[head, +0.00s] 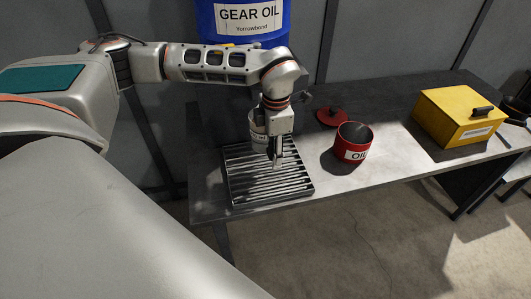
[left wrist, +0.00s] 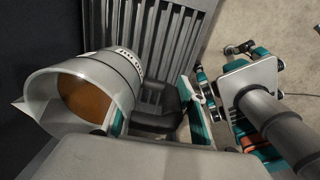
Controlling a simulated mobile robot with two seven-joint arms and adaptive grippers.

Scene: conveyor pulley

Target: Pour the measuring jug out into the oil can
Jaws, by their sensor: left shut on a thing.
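The measuring jug (head: 257,127) is a pale grey vessel with a spout, partly hidden behind my left gripper in the head view. In the left wrist view the jug (left wrist: 122,67) shows its open mouth with amber liquid inside. My left gripper (head: 276,160) points down and is shut on the jug, at its dark handle (left wrist: 165,110), over the slatted metal tray. The jug looks about upright; whether it touches the tray I cannot tell. The red oil can (head: 344,151) stands open on the table to the right of the gripper. My right gripper is out of view.
The slatted tray (head: 300,187) lies at the table's left end. A red lid (head: 331,118) lies behind the can. A yellow box (head: 452,107) with a dark handle stands at the right. A blue gear oil drum (head: 243,35) stands behind. The table (head: 385,165) is bare between can and box.

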